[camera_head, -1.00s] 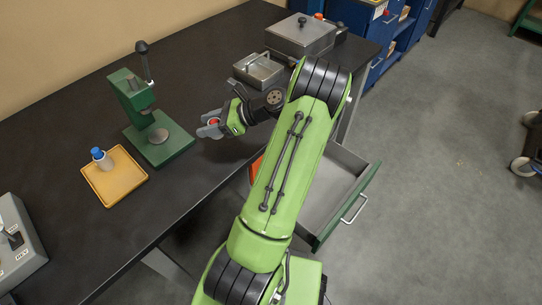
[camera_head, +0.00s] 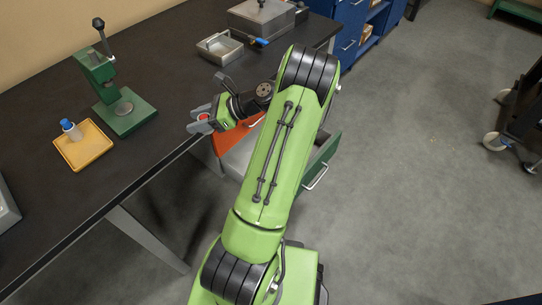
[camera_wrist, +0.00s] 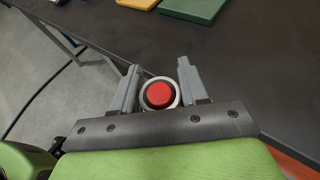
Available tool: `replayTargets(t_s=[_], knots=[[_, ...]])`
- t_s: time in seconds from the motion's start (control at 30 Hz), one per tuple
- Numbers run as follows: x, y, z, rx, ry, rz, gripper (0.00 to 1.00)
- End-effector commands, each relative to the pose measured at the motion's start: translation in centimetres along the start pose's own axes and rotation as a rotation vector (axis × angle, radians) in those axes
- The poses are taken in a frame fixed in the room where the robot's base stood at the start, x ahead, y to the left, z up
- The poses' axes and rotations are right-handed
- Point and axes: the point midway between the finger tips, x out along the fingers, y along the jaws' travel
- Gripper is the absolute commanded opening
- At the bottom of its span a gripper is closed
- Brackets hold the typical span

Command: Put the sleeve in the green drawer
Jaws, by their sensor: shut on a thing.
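My gripper (camera_head: 200,121) is shut on the sleeve, a small round piece with a red middle and a pale ring around it. The sleeve (camera_wrist: 158,95) sits between the two grey fingers in the wrist view, and its red top (camera_head: 204,116) shows in the head view. The gripper is over the front edge of the black table, to the right of the green press. The green drawer (camera_head: 322,165) stands open below the table, to the right of my gripper. My arm hides much of it.
An orange drawer front (camera_head: 238,138) shows beside the green drawer, partly behind my arm. The green press (camera_head: 128,115), a yellow tray (camera_head: 88,150) with a blue-capped bottle (camera_head: 71,130) and a grey open box (camera_head: 220,47) stand on the table (camera_head: 165,70).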

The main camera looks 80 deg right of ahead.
Motion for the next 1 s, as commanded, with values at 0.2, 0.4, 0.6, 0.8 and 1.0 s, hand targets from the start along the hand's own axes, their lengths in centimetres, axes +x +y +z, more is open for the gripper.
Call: replayTargets(t_s=[0.2,0.4,0.6,0.8,1.0], knots=[[2.4,3.1,0.3,-0.027,-0.002,0.072,0.01],[5.2,6.8,0.6,-0.061,-0.001,0.155,0.01],[9.5,12.5,1.0,-0.113,-0.003,0.286,0.01],[15.4,20.6,1.4,-0.188,-0.003,0.468,0.01],[19.5,25.8,1.7,-0.242,-0.002,0.583,0.01]])
